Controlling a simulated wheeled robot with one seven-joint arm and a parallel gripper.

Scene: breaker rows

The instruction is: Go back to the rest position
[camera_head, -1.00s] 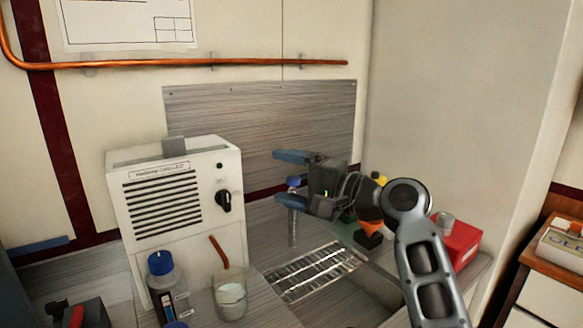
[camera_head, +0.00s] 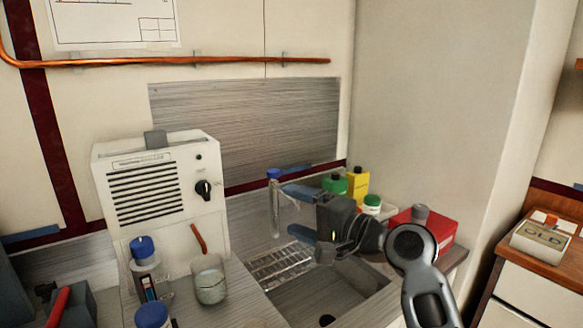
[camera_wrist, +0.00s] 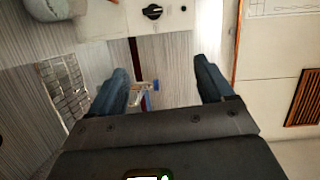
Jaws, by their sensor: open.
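My gripper (camera_head: 294,211) is in the head view, over the sink area, with its two blue fingers spread apart and pointing left. Nothing is between the fingers. In the wrist view my gripper (camera_wrist: 166,85) also shows its blue fingers wide apart. A clear tube with a blue cap (camera_head: 274,205) stands behind the fingers in the head view. No separate task object is named, and no marker of a rest position shows.
A white vented box with a black knob (camera_head: 155,190) stands left. A metal rack (camera_head: 280,264) spans the sink (camera_head: 335,290). Bottles (camera_head: 357,187) and a red box (camera_head: 425,225) stand behind my arm.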

